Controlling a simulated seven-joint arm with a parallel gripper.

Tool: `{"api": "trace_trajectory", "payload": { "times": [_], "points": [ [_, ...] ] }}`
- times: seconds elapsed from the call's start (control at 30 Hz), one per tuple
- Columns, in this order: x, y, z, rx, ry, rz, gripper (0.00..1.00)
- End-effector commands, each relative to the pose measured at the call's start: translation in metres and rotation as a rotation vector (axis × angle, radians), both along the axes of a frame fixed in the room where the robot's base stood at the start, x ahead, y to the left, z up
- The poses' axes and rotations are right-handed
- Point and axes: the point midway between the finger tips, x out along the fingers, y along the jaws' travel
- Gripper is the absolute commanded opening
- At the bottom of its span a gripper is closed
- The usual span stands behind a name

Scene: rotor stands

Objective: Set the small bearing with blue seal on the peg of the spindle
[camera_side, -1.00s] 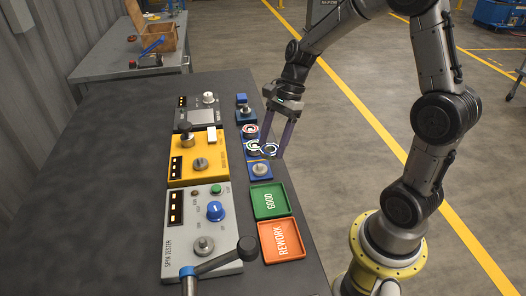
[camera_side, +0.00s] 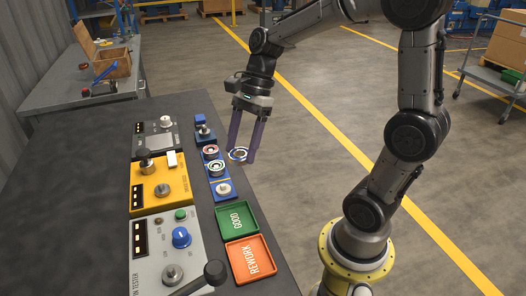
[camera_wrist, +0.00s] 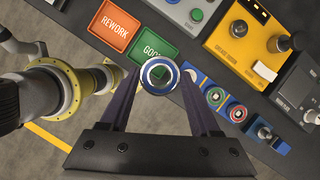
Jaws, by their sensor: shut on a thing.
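My gripper (camera_side: 242,154) is shut on a small ring-shaped bearing with a blue seal (camera_wrist: 158,75). The bearing also shows between the fingertips in the side view (camera_side: 238,155), raised above the right edge of the bench, beside the row of blue holders. In that row, a blue holder with a bare silver peg (camera_side: 224,188) stands nearest the green tray. The spin tester (camera_side: 160,240) has a silver round spindle (camera_side: 172,274) at its near end. I cannot tell which of these pegs the task means.
A bearing with a red ring (camera_side: 211,152) and one with a green ring (camera_side: 216,169) sit on holders close by. The green GOOD tray (camera_side: 222,229) and orange REWORK tray (camera_side: 236,274) lie nearer. A yellow machine (camera_side: 148,200) stands to the left. A dark lever (camera_side: 213,271) crosses the front.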

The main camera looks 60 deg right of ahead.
Motion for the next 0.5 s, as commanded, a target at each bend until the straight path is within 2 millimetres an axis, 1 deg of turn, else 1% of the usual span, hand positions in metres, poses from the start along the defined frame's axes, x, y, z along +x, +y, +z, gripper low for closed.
{"api": "trace_trajectory", "payload": {
  "times": [0.03,0.17,0.2,0.27,0.33,0.4,0.47,0.5],
  "points": [
    [0.012,0.013,0.001,0.000,0.000,0.032,0.01],
    [0.037,0.050,0.003,0.000,0.000,0.112,0.01],
    [0.044,0.063,0.003,0.000,0.001,0.139,0.01],
    [0.052,0.085,0.003,0.000,0.000,0.185,0.01],
    [0.059,0.111,0.001,0.000,0.000,0.240,0.01],
    [0.062,0.139,-0.001,0.000,0.000,0.300,0.01],
    [0.062,0.162,-0.004,0.000,0.001,0.352,0.01],
    [0.061,0.176,-0.006,0.000,0.000,0.386,0.01]
  ]
}}
